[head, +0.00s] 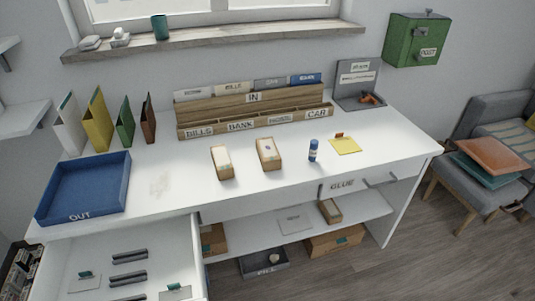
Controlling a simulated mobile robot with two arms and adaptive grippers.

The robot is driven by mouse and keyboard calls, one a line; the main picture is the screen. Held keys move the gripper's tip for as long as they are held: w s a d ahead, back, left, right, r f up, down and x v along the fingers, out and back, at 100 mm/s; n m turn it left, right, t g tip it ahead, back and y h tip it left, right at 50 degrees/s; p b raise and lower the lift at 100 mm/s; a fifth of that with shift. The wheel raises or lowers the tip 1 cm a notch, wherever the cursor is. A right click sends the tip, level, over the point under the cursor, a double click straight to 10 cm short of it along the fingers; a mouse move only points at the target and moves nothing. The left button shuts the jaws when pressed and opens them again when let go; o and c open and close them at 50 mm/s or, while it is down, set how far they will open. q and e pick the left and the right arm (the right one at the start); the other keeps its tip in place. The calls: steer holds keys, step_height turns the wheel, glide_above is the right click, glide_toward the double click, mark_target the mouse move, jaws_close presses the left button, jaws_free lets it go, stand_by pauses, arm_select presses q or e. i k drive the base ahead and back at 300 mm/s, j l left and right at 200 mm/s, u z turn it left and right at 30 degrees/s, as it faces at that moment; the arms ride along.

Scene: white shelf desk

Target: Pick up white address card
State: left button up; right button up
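A pale, flat patch, likely the white address card (160,183), lies on the white desk top (200,198) to the right of the blue OUT tray (85,190). It is faint against the white surface, and any writing on it is too small to read. Neither of my grippers shows in the head view.
Two small wooden boxes (222,162) (268,154), a glue stick (313,151) and a yellow note (345,146) stand or lie right of centre. A wooden IN sorter (255,108) stands behind. An open drawer (125,262) juts out at front left.

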mark_target(88, 281)
steer(key=u, duration=1.7)
steer(key=l, duration=0.4)
